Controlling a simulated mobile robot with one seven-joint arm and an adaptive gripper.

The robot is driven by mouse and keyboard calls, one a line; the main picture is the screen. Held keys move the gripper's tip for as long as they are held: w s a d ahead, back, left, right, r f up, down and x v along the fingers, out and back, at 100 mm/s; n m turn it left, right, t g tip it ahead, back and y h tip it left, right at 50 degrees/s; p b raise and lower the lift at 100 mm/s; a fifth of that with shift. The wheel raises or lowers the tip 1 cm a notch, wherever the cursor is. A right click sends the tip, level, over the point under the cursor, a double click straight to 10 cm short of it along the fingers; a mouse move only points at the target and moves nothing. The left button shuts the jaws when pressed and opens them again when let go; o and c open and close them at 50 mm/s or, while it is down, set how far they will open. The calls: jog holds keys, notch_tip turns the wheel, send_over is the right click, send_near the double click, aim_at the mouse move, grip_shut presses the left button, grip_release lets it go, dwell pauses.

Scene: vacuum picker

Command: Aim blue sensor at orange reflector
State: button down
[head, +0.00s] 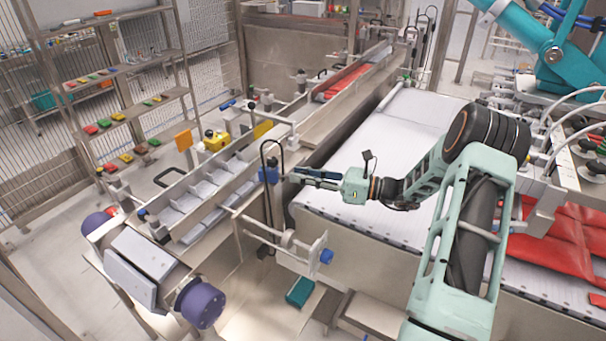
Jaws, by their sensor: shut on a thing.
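The blue sensor (268,175) is a small blue block on an upright post beside the conveyor's near side rail, with a black cable looping above it. My gripper (288,177) reaches in from the right, its dark fingers shut on the sensor's right side. The fingers hide part of that side. The orange reflector (184,140) is a flat orange plate standing on the far side of the compartmented conveyor, up and to the left of the sensor. Which way the sensor's face points is too small to tell.
A yellow device (216,141) stands right of the reflector. The compartmented conveyor (205,190) runs between sensor and reflector. A wide white belt (390,135) lies behind my arm, and red sheets (560,240) lie at right.

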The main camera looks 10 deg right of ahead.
jog(key=shift+s+a+f+m+t+h+p, duration=0.1)
jog(key=shift+s+a+m+t+h+p, duration=0.05)
jog(key=shift+s+a+m+t+h, duration=0.3)
jog(key=shift+s+a+r+m+t+h+p, duration=0.1)
jog(key=shift+s+a+m+t+h, duration=0.1)
jog(key=shift+s+t, duration=0.35)
jog(key=shift+s+a+f+m+t+h+p, duration=0.1)
jog(key=shift+s+a+m+t+h+p, duration=0.05)
jog(key=shift+s+a+m+t+h, duration=0.35)
jog(key=shift+s+d+f, duration=0.1)
jog(key=shift+s, duration=0.05)
jog(key=c, duration=1.8)
grip_release()
jog(key=shift+s+d, duration=0.1)
jog(key=shift+c, duration=0.2)
jog(key=shift+o, duration=0.6)
jog(key=shift+r, duration=0.2)
jog(key=v, duration=1.1)
jog(key=shift+s+d, duration=0.15)
jog(key=shift+d, duration=0.25)
jog(key=shift+f, duration=0.1)
